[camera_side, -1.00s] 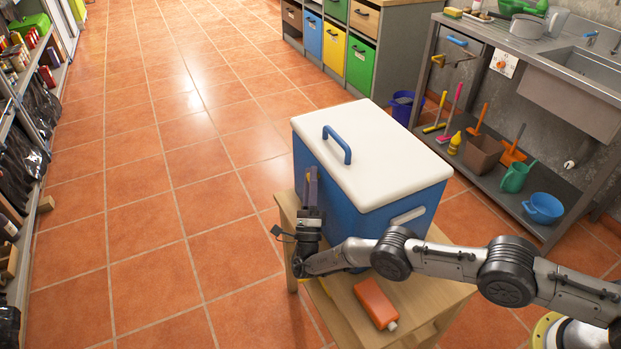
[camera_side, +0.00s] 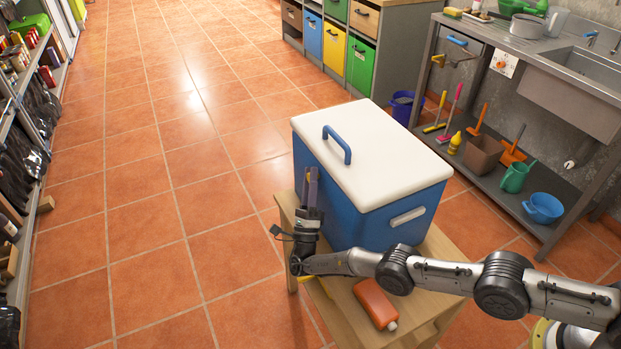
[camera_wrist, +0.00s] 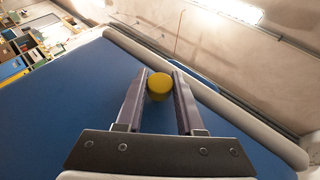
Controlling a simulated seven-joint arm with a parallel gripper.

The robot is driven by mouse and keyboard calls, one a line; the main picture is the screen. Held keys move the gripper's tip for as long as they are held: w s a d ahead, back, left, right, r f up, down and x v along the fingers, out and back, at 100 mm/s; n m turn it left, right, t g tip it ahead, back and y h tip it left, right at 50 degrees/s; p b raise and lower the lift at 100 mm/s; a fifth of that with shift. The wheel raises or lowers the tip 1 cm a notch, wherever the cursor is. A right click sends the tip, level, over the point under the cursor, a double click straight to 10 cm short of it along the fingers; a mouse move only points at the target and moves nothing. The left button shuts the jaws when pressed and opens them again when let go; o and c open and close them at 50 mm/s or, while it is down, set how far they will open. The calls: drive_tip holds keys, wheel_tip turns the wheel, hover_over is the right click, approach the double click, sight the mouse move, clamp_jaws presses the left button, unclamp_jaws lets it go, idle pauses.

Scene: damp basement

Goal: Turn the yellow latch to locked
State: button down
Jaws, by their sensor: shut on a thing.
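The yellow latch (camera_wrist: 158,84) shows in the wrist view as a round yellow end on the blue side of the cooler box. It sits between the tips of my gripper (camera_wrist: 160,92), which is shut on it. In the side view my gripper (camera_side: 311,182) points up along the left face of the blue cooler box (camera_side: 375,222), and the latch is hidden there. The white lid (camera_side: 390,150) with its blue handle (camera_side: 338,145) lies closed on the box. How far the latch is turned cannot be told.
The cooler stands on a wooden table (camera_side: 345,322). An orange bottle (camera_side: 376,304) lies on the table in front of it, close under my arm. A sink bench (camera_side: 560,120) with cleaning tools is at the right.

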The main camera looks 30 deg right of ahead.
sight(308, 178)
drive_tip(key=c, duration=0.5)
unclamp_jaws()
drive_tip(key=shift+v, duration=2.55)
drive_tip(key=shift+w+r, duration=0.1)
drive_tip(key=shift+r, duration=3.5)
drive_tip(key=shift+a, duration=0.1)
